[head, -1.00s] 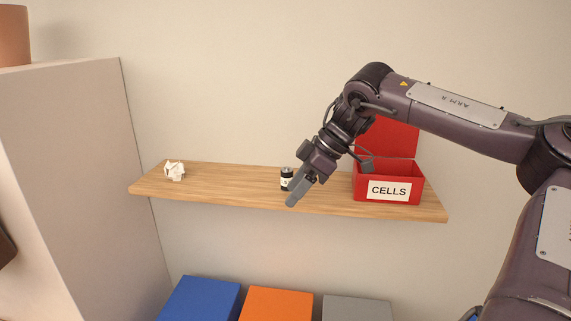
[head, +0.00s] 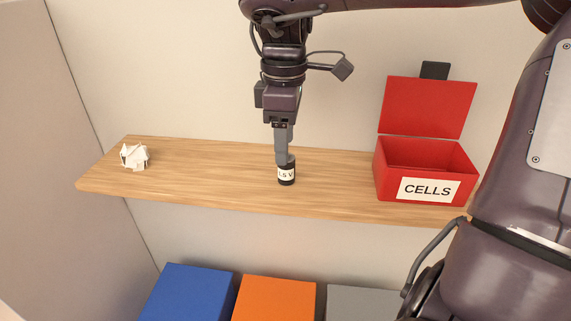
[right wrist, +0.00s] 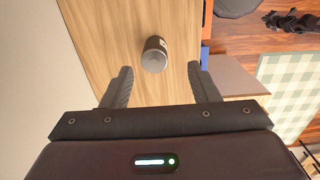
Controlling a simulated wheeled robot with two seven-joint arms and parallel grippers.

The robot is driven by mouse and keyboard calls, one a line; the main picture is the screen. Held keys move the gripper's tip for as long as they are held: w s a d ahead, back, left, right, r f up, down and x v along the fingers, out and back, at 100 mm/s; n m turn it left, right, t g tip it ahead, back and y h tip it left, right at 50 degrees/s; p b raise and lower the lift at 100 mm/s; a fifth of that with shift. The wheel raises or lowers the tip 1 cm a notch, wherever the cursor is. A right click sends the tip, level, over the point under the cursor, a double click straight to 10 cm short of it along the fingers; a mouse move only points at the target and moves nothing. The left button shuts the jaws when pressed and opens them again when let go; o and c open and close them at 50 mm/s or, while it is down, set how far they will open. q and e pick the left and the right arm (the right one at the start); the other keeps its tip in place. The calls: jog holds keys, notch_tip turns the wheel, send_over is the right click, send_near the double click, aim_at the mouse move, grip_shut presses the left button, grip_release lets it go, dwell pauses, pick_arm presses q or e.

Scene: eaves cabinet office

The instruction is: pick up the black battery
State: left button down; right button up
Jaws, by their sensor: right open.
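The black battery (head: 286,174) stands upright on the wooden shelf (head: 220,171), with a white label around it. My right gripper (head: 283,158) points down at the battery from above, and its fingers hide part of the battery's top in the head view. In the right wrist view the battery (right wrist: 154,54) shows its grey end, beyond and between the two spread fingertips (right wrist: 160,78). The right gripper is open and holds nothing. My left gripper is in neither view.
A red box (head: 427,170) labelled CELLS stands open at the shelf's right, its lid raised. Blue (head: 188,295), orange (head: 275,300) and grey (head: 360,303) boxes are below. The shelf is clear between paper and battery.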

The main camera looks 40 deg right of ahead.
aim_at(286, 169)
jog(key=f, duration=0.1)
jog(key=f+p, duration=0.1)
jog(key=f, duration=0.3)
jog(key=shift+w+d+p, duration=0.1)
jog(key=shift+d+p, duration=0.2)
jog(key=shift+d, duration=0.1)
jog(key=shift+f, duration=0.35)
jog(key=c, duration=1.1)
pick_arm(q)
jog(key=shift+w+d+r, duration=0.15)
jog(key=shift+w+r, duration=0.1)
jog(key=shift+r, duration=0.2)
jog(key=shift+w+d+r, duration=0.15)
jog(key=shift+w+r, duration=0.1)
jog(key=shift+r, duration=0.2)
pick_arm(e)
jog(key=shift+c, duration=0.2)
jog(key=shift+r, duration=0.1)
